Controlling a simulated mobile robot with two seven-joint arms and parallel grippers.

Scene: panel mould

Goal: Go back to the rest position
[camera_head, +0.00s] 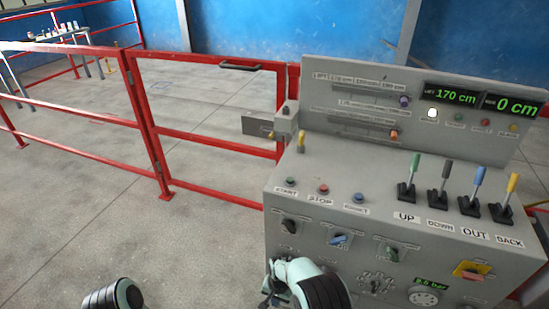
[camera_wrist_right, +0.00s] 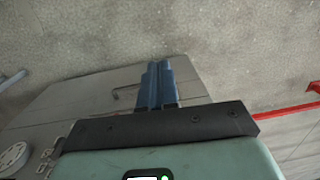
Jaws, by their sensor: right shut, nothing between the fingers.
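My right arm's pale green and black wrist shows at the bottom middle of the head view, in front of the grey control console (camera_head: 345,190). In the right wrist view my right gripper (camera_wrist_right: 157,80) has its two blue fingers together, with nothing between them. It points past the console side, with grey floor beyond the fingertips. Part of my left arm shows at the bottom left of the head view; its gripper is out of frame.
The console carries levers (camera_head: 444,185), knobs, buttons and green displays reading 170 cm and 0 cm. A red fence with a gate (camera_head: 215,140) stands behind it. A table (camera_head: 60,48) is far left. Open concrete floor (camera_head: 75,215) lies left of the console.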

